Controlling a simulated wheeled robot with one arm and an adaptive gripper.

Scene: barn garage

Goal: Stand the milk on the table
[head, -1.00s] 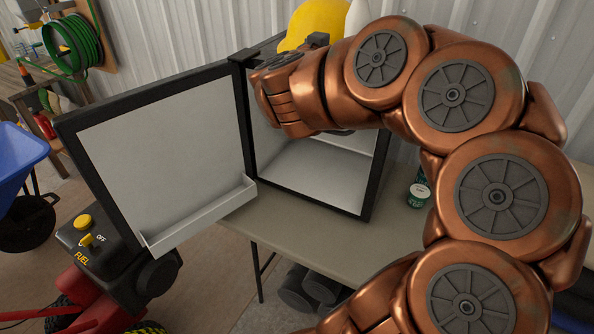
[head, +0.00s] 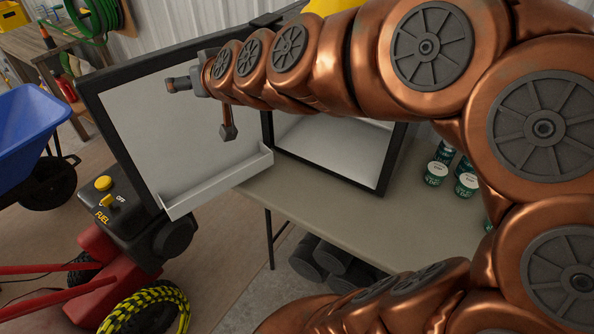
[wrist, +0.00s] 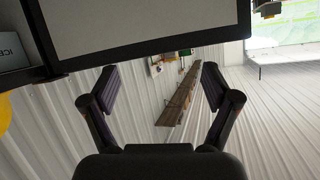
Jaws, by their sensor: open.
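I see no milk in either view; my arm hides the upper part of the fridge. My gripper (head: 199,108) is open and empty in front of the inner face of the open fridge door (head: 150,140), at the upper left. In the wrist view its two fingers (wrist: 160,88) are spread wide with nothing between them. The tan table (head: 345,225) carries the black-framed fridge (head: 335,146). The visible lower part of the fridge's white interior looks empty.
Several green-and-white cans (head: 437,173) stand on the table right of the fridge. The front of the table is clear. Red fuel equipment (head: 115,245) and a blue wheelbarrow (head: 35,130) stand at the left. The door has a low shelf (head: 220,180).

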